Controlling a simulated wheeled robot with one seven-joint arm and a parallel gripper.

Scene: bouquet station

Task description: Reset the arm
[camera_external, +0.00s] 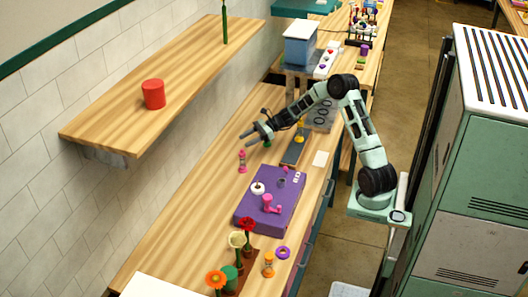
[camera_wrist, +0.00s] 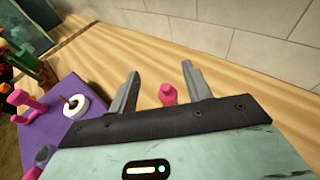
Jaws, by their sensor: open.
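My gripper (camera_external: 252,132) is open and empty, held above the wooden counter near the tiled wall. In the wrist view its two grey fingers (camera_wrist: 159,88) stand apart. A pink object (camera_wrist: 167,94) shows between and beyond the fingers; in the external view it is a small pink piece (camera_external: 242,161) standing on the counter just below the gripper. My arm reaches left from its base at the right side of the counter, with the elbow raised.
A purple board (camera_external: 265,220) with a white ring and pink pieces lies on the counter. Flowers (camera_external: 236,240) stand at the near end. A wooden shelf (camera_external: 190,70) with a red cup (camera_external: 153,94) juts from the wall. A blue box (camera_external: 299,45) stands farther back.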

